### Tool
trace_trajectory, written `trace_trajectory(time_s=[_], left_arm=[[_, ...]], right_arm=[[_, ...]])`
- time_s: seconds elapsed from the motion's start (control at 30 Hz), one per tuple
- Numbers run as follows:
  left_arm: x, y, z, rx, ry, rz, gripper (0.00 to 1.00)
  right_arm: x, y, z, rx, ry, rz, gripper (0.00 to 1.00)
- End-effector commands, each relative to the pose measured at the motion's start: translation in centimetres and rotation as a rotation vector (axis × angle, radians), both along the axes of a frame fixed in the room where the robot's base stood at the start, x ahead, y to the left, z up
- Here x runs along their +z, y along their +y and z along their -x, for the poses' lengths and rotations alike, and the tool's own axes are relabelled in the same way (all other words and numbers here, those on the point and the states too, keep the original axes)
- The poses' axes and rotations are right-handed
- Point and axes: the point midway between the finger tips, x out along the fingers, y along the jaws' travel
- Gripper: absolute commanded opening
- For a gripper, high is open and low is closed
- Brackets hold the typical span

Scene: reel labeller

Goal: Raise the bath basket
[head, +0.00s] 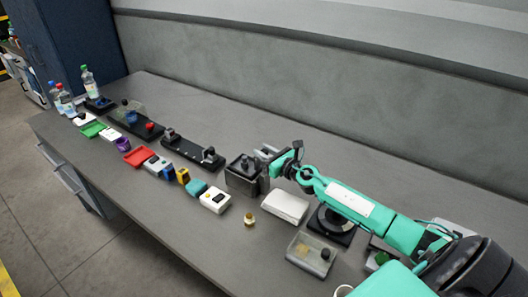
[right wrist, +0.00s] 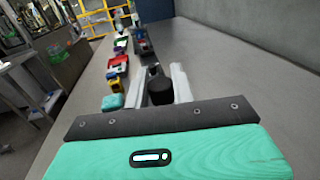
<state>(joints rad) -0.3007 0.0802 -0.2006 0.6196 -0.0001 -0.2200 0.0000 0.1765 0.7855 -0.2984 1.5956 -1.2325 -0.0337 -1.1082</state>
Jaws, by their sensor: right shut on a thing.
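The bath basket appears to be the dark part with a black knob (head: 244,161) at the dark grey square bath (head: 242,182), mid-table in the head view. My right gripper (head: 264,154) reaches in from the right at the top of the bath. In the right wrist view its two pale fingers stand either side of the black knob (right wrist: 159,88), shut on it. The basket's lower part is hidden, so I cannot tell how far it sits inside the bath. My left gripper is not in view.
A white box (head: 285,207) and a black disc on a base (head: 331,222) lie under my right arm. A white device (head: 215,200) and a brass piece (head: 249,219) stand in front. A black rail fixture (head: 192,152) lies left. The table behind is clear up to the wall.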

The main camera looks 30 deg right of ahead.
Motion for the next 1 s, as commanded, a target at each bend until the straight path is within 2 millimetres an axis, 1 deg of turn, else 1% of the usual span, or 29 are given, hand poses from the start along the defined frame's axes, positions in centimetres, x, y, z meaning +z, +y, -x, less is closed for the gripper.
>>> trace_trajectory(time_s=[0.03, 0.07, 0.1, 0.13, 0.43, 0.57, 0.67, 1.0], left_arm=[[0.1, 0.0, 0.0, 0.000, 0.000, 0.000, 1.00], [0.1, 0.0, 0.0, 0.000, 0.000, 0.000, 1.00], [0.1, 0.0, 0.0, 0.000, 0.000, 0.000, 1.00], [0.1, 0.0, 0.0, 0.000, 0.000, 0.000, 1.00], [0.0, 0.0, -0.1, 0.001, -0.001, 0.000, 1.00], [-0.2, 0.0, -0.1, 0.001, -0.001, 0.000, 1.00], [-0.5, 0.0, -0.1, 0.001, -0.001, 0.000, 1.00], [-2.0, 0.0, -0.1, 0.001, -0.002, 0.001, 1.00]], right_arm=[[0.7, -0.2, -0.2, -0.004, -0.011, 0.000, 0.00], [0.7, -0.2, -0.2, -0.004, -0.011, 0.000, 0.31], [0.7, -0.2, -0.2, -0.004, -0.011, 0.000, 0.39], [0.7, -0.2, -0.2, -0.004, -0.011, 0.000, 0.44], [0.4, -0.1, 0.0, -0.002, -0.006, 0.000, 0.45], [0.2, -0.3, 0.6, -0.002, -0.005, 0.001, 0.45], [0.1, -0.5, 1.7, -0.001, -0.004, 0.002, 0.45], [0.0, -1.4, 6.5, -0.002, -0.005, 0.002, 0.45]])
